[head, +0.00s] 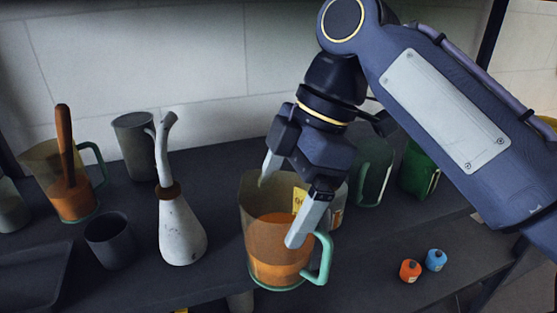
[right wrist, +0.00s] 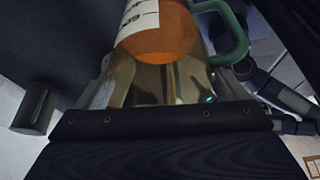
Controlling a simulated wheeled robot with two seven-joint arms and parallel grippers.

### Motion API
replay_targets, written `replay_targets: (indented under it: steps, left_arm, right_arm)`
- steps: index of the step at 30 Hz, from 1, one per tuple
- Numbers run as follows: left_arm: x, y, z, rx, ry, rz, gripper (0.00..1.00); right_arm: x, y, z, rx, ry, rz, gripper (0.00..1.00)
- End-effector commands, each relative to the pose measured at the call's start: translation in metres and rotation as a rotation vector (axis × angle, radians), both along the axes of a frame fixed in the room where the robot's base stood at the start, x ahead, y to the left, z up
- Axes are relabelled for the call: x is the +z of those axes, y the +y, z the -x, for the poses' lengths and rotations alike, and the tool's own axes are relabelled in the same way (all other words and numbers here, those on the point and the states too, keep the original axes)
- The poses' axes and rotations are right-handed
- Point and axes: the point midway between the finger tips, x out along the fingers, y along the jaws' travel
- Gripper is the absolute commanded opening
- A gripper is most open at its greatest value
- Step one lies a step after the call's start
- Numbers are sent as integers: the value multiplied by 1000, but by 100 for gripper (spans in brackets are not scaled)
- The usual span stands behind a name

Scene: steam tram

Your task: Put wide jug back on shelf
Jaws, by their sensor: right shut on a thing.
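The wide jug (head: 268,243) is see-through, with orange content and a pale green handle. My right gripper (head: 281,205) is shut on the jug from above, one finger on the near side by the handle and the other at the far rim. The jug looks upright at the front edge of the dark shelf (head: 150,287); I cannot tell whether its base touches. In the right wrist view the jug (right wrist: 160,40) shows its orange content, a white label and the green handle. My left gripper is not in view.
A white long-necked bottle (head: 181,232) stands left of the jug. Further left are a dark cup (head: 108,241), a grey canister (head: 134,146) and another jug (head: 75,200). Green containers (head: 420,170) stand behind right. Small orange (head: 410,271) and blue (head: 436,260) bottles sit lower right.

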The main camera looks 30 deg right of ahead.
Motion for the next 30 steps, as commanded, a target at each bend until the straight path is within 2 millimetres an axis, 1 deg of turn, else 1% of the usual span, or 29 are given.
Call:
replay_targets:
  steps: [1,9,12,15,18,20,26,30]
  left_arm:
    - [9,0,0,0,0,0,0]
    - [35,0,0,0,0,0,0]
    - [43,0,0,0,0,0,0]
    - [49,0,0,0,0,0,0]
    - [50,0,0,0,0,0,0]
    - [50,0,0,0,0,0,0]
    - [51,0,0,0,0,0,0]
    - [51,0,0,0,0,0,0]
  right_arm:
    - [4,-4,-15,-1,5,-3,50]
    - [5,-21,-86,2,4,-3,50]
    - [4,-26,-109,2,3,-3,50]
    - [3,-29,-124,3,1,-2,50]
    - [2,-31,-132,1,0,-2,50]
    - [-2,-32,-133,0,1,-1,50]
    - [-28,-33,-133,-1,2,1,50]
    - [-35,-32,-133,1,0,0,50]
